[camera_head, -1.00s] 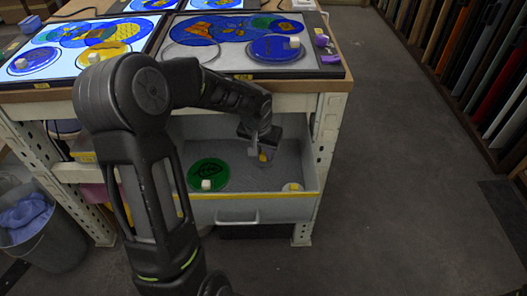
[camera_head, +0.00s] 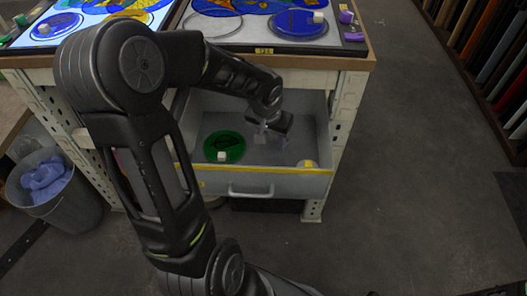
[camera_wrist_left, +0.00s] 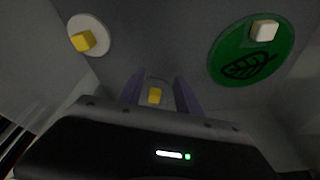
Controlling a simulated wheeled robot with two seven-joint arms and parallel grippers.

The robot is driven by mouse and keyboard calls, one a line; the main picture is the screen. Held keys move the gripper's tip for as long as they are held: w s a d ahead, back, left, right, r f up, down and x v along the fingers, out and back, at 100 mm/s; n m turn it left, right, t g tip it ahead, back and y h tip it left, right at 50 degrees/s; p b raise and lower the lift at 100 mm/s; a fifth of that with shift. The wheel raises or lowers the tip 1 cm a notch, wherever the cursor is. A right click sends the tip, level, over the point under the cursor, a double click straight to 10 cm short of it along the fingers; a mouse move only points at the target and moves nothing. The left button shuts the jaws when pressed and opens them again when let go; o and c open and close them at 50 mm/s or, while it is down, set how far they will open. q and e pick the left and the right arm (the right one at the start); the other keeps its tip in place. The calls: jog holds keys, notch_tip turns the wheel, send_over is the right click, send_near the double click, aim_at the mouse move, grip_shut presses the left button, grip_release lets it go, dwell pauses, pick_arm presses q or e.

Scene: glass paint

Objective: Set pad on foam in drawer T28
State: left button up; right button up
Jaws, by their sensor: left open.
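The open grey drawer (camera_head: 318,170) holds a green disc (camera_head: 212,154) with a leaf drawing and a white cube knob. A small pale round piece with a yellow knob (camera_head: 308,164) lies at its front right; it also shows in the left wrist view (camera_wrist_left: 83,40). My left gripper (camera_head: 262,137) is inside the drawer, right of the green disc. In the left wrist view its jaws (camera_wrist_left: 156,92) are open, with another yellow knob (camera_wrist_left: 154,95) between them on a dim pale base. I cannot tell whether the fingers touch it. My right gripper is out of view.
The bench (camera_head: 366,62) above the drawer carries light panels with coloured glass and a blue disc (camera_head: 300,24). Small purple pieces (camera_head: 347,17) lie at its right edge. A grey bin (camera_head: 62,215) stands at left. The floor (camera_head: 420,190) on the right is clear.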

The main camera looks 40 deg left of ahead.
pick_arm(q)
jog(key=s, duration=0.2)
jog(key=s+d, duration=0.1)
jog(key=s, duration=0.3)
jog(key=shift+s+d, duration=0.2)
jog(key=shift+d, duration=0.2)
